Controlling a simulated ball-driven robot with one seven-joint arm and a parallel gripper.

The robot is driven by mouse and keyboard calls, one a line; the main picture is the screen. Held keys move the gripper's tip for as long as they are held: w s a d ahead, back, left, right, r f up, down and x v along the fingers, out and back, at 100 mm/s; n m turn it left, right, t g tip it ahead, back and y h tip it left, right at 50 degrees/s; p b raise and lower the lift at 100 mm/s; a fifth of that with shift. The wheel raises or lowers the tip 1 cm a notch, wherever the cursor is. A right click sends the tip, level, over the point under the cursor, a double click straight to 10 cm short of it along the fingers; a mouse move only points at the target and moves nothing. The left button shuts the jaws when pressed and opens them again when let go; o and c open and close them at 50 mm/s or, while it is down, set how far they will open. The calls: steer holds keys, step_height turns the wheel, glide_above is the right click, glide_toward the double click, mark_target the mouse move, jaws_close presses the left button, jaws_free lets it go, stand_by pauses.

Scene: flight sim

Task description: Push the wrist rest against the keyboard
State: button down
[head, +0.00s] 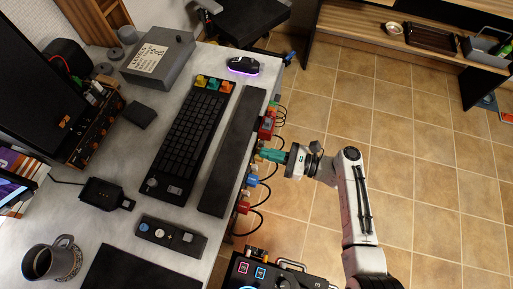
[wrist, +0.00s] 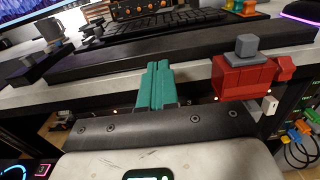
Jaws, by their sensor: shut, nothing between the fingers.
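The keyboard (head: 190,130) is black with a few coloured keycaps at its far end, and lies on the grey desk. The wrist rest (head: 233,150) is a long black bar along the desk's edge, lying beside the keyboard with a narrow strip of desk between them. In the wrist view the wrist rest (wrist: 150,52) spans the picture, with the keyboard (wrist: 150,30) behind it. My gripper (head: 266,154) has teal fingers, shut and empty, just off the desk's edge near the middle of the wrist rest. The fingers also show in the wrist view (wrist: 158,75), pointing at the rest.
A red clamp-like device (wrist: 245,75) sits at the desk edge right of my fingers. Several coloured devices with cables hang along that edge. A mouse (head: 243,66) lies past the keyboard, and a small control panel (head: 171,236) and a mug (head: 52,260) stand nearer. The tiled floor is open.

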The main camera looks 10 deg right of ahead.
mark_target(246, 148)
steer(key=shift+x, duration=2)
steer(key=shift+a, duration=0.1)
steer(key=shift+x, duration=2.2)
